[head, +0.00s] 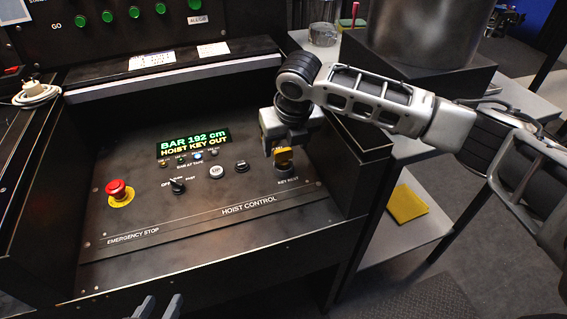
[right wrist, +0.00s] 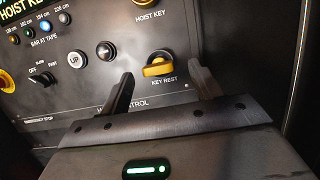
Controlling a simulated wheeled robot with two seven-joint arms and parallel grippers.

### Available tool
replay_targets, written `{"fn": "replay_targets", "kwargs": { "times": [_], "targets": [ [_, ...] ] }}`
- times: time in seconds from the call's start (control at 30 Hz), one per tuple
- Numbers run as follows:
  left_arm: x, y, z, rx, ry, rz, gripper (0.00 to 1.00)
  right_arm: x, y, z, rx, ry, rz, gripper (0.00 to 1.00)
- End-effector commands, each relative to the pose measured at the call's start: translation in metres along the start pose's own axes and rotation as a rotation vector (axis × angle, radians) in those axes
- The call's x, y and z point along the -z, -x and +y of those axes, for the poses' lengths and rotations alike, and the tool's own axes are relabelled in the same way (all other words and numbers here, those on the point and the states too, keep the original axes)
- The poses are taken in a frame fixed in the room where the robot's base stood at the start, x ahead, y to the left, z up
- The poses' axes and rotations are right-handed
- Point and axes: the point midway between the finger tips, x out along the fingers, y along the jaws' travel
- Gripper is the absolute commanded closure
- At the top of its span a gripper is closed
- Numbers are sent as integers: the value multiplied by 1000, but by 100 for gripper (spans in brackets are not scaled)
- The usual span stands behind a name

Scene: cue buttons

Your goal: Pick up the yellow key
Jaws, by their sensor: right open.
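The yellow key (head: 284,157) sits upright in the key rest (head: 283,170) at the right of the hoist control panel. In the right wrist view the yellow key (right wrist: 158,67) lies between my open fingers, with the label KEY REST below it. My right gripper (head: 280,150) is open and reaches down over the key; the wrist view shows a finger on each side with gaps, apart from it (right wrist: 161,70). My left gripper (head: 158,306) shows only as two separated fingertips at the bottom edge, open and empty.
The display (head: 194,143) reads BAR 192 cm, HOIST KEY OUT. A red emergency stop (head: 116,189) stands at the panel's left. A yellow-ringed hoist key socket (right wrist: 144,3) is above the key rest. The console's right wall (head: 345,165) stands close to my right gripper.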

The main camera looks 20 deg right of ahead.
Motion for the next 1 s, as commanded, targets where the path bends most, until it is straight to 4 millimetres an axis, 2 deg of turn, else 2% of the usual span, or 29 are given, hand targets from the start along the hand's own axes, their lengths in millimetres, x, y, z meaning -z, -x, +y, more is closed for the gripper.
{"fn": "replay_targets", "kwargs": {
  "times": [0.03, 0.2, 0.5, 0.7, 1.0],
  "targets": [
    [-4, -1, 0, -1, -1, -2, 64, 2, -11, 3, -1, 1, 3, 36],
    [-6, -2, 0, -2, -5, -2, 64, 2, -32, 3, 0, 0, 1, 36],
    [-5, -1, 0, -3, -7, 0, 64, 1, -35, 3, -1, 1, -1, 36],
    [-5, -1, 0, -4, -7, 0, 64, 1, -35, 3, -1, 0, -1, 88],
    [-4, -1, 0, -4, -7, 0, 64, 0, -33, 3, -1, 0, -2, 88]
  ]
}}
